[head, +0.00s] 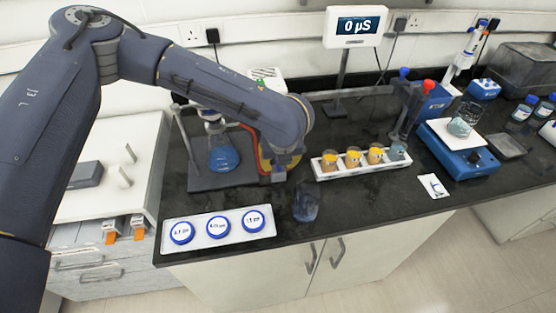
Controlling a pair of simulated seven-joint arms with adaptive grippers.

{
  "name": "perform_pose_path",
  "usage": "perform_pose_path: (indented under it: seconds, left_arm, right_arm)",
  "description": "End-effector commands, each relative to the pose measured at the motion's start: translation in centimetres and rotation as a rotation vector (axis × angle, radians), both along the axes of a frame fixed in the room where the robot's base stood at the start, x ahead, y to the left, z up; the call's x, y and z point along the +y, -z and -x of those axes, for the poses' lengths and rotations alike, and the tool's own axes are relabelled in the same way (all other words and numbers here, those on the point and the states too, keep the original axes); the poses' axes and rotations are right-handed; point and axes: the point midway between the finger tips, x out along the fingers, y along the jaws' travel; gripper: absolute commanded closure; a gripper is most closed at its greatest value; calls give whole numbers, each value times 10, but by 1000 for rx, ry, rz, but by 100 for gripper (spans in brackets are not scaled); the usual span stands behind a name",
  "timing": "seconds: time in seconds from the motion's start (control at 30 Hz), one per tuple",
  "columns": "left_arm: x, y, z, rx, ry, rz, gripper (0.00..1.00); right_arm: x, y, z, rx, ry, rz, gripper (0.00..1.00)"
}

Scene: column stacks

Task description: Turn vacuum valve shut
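A flask of blue liquid (223,157) stands on a grey stand base (205,182) at the back left of the bench. Red and yellow tubing (263,160) curves beside it, partly behind my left arm. I cannot make out the vacuum valve; my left arm and gripper cover part of that area. My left gripper (279,174) points down just right of the tubing, above the dark bench top. Its fingers are small and dark, so I cannot tell whether they are open or shut, or whether they touch anything. My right gripper is not in view.
A clear beaker (306,202) stands near the front edge. A white tray with several blue-rimmed discs (268,231) is at front left. A white rack of several vials (335,174) lies to the right. A blue balance (459,152) and a meter display (355,27) stand farther back.

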Motion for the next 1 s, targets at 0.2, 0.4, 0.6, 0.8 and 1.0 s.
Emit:
perform_pose_path:
  seconds: [0.2, 0.4, 0.6, 0.8, 1.0]
  left_arm:
    - [-2, -19, 6, -3, 3, 1, 67]
    - [-4, -52, 20, -4, 2, 1, 67]
    - [-6, -81, 32, -3, 2, 0, 67]
    - [-8, -101, 41, -1, 1, 0, 67]
    - [-8, -110, 45, 0, 1, 1, 67]
  right_arm:
    - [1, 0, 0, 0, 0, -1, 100]
    - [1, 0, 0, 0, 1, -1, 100]
    - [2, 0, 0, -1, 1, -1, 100]
    - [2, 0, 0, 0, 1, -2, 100]
    - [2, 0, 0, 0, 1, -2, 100]
